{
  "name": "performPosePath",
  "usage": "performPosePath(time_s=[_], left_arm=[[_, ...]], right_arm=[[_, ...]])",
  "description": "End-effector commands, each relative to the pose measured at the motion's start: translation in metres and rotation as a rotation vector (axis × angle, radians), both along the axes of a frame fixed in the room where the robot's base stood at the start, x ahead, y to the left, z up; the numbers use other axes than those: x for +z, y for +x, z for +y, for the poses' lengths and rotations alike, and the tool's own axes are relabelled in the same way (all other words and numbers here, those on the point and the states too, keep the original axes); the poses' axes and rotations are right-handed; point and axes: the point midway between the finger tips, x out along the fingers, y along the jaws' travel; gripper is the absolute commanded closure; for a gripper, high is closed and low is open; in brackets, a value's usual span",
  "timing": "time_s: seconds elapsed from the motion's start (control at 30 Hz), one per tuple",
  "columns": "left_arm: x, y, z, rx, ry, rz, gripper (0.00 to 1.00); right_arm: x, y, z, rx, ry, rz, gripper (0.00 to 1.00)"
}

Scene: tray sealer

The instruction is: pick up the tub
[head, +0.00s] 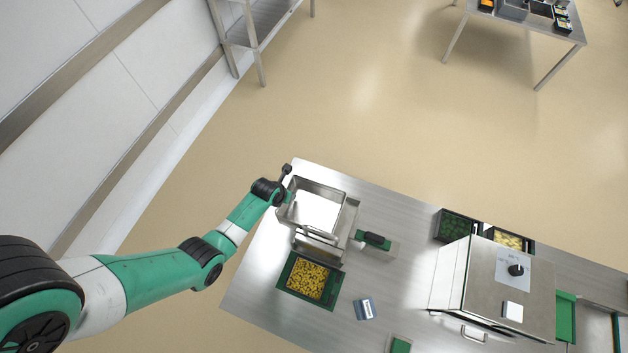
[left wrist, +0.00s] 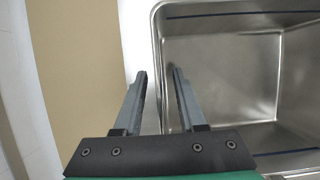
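The tub is an empty, open stainless-steel container (head: 316,208) at the upper left corner of the steel table. In the left wrist view its bare inside (left wrist: 225,80) fills the right half, with a dark blue line along the upper wall. My left gripper (head: 286,171) is at the tub's upper left corner. In the left wrist view its two fingers (left wrist: 160,78) stand apart, with the tub's left rim between them. I see a gap beside the rim, and cannot tell how far the tips reach down. My right gripper is in neither view.
A green-rimmed tray of yellow pieces (head: 290,286) lies near the tub.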

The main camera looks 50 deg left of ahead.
Motion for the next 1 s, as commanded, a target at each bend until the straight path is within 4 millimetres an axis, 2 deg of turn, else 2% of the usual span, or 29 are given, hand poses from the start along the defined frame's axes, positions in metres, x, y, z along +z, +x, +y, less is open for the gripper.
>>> performPosePath(time_s=[0.77,1.0], left_arm=[[-0.0039,0.0004,-0.0002,0.0,0.0,0.0,0.6],[-0.004,0.0003,-0.0003,-0.001,0.0,0.0,1.0]], right_arm=[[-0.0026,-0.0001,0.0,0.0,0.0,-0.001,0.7],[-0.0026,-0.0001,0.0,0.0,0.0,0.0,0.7]])
